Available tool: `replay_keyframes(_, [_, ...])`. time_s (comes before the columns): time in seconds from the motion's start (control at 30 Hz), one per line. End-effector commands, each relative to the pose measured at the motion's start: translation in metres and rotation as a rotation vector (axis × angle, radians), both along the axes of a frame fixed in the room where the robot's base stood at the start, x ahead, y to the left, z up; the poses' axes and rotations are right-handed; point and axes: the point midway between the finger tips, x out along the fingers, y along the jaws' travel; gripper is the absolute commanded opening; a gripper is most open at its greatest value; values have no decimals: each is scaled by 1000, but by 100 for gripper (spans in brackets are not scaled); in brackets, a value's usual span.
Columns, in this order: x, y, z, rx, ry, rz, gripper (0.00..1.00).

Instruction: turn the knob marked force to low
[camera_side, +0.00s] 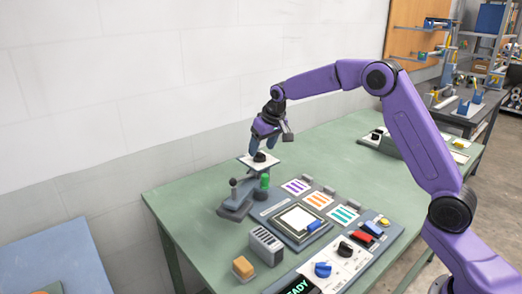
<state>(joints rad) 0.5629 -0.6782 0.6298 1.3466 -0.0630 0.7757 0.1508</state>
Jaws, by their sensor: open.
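My purple gripper (264,143) points down just above a black knob (260,156) on a small tilted white plate (246,159). The plate tops a grey stand at the back of the green table. The fingers are small in this view; they look open, and I cannot tell whether they touch the knob. On the front control panel, a blue knob (322,269) and a black knob (345,249) sit on a white face. Their markings are too small to read, so I cannot tell which knob is marked force.
A press bed with a white sheet (298,219) lies in the table's middle, with striped cards (320,200) behind it. A grey slotted block (265,245) and orange block (243,267) stand front left. The table's left corner is bare.

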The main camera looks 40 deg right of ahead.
Motion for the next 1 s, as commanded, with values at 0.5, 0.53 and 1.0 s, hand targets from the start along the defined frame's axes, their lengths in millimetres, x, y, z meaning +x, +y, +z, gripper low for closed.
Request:
replay_keyframes(0.5, [8, 0, -20, 0, 0, -1, 66])
replay_keyframes(0.53, [8, 0, -20, 0, 0, -1, 66])
replay_keyframes(1.0, [8, 0, -20, 1, 1, 20, 12])
